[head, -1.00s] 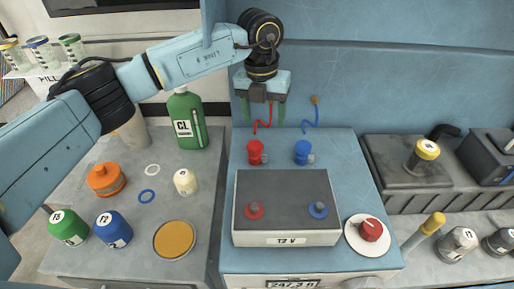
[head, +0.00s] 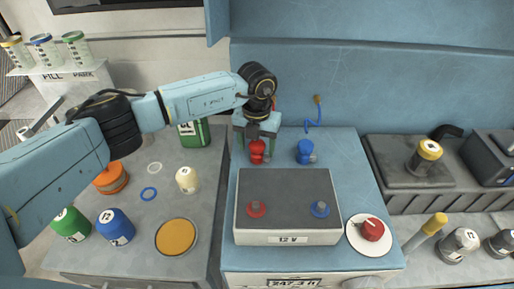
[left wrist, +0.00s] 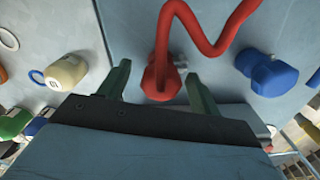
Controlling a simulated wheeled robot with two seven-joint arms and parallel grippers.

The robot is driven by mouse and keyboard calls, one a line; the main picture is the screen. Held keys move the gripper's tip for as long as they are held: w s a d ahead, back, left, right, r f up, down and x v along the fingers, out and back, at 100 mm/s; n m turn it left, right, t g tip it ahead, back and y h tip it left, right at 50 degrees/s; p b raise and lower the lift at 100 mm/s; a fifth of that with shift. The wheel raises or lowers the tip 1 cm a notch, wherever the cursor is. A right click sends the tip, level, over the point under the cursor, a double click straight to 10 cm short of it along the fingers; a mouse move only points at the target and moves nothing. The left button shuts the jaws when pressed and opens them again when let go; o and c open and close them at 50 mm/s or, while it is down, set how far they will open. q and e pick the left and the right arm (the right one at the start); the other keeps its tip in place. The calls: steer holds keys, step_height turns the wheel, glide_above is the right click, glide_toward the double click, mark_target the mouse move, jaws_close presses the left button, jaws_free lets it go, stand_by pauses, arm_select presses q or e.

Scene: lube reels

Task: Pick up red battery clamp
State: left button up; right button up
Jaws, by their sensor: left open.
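The red battery clamp (head: 257,152) stands on the blue bench behind the 12 V battery (head: 287,204). In the left wrist view the clamp (left wrist: 161,78) shows with its red cable curving up and to the right. My left gripper (head: 256,140) is over the clamp. Its green fingers are open, one on each side of the clamp in the left wrist view (left wrist: 158,85), with gaps between them and the clamp. The blue clamp (head: 305,152) stands to the right, apart from the gripper. My right gripper is not in view.
A red knob (head: 372,229) is on a round plate at the right. Bottles and caps, with an orange dish (head: 176,237), are on the left bench. The blue wall is close behind.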

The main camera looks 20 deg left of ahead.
arm_select(q)
steer(key=shift+d+f, duration=0.1)
steer(key=shift+f, duration=0.6)
steer(key=shift+c, duration=0.3)
steer(key=c, duration=1)
steer(key=shift+r, duration=0.1)
steer(key=shift+c, duration=0.2)
